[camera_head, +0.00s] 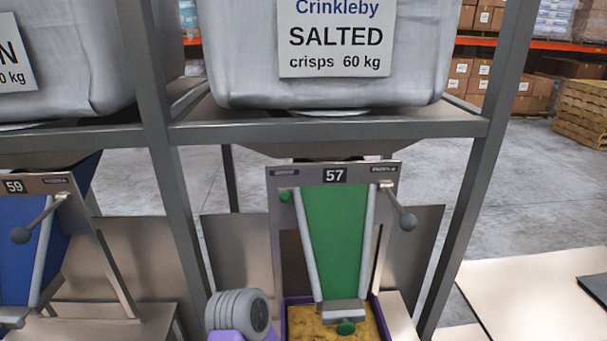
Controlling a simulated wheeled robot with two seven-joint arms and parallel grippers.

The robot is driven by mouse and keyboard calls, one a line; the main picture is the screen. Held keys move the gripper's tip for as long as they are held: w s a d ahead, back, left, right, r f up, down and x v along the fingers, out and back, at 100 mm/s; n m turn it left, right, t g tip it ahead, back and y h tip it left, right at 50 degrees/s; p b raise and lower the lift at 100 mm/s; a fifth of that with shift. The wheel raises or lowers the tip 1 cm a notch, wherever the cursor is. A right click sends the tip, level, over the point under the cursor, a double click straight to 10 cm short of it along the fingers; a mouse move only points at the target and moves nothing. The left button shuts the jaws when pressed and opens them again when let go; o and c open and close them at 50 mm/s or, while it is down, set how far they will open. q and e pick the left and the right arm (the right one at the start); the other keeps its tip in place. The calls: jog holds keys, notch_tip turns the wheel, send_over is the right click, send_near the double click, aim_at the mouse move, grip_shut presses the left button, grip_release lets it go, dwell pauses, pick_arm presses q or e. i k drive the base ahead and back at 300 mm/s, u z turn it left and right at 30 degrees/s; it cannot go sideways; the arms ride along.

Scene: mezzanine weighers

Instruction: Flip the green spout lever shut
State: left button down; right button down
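The green spout (334,240) hangs under the frame plate marked 57 in the head view. Its lever (395,205) is a grey rod at the plate's upper right, slanting down and right to a grey ball knob (408,222). A small green knob (285,196) sits at the plate's upper left. A grey flap with a green knob (346,328) is at the spout's lower end. Below it a purple crate (375,309) holds yellow crisps. Neither gripper is in view, and nothing is seen touching the lever.
A blue spout (15,255) marked 59, with a similar lever (38,220), is at the left. Grey posts (475,170) stand either side of the green spout. A large sack labelled Salted (240,50) sits above. A pale table (530,295) lies at the right.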

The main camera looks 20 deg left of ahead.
aim_at(285, 196)
jog(key=u, duration=0.8)
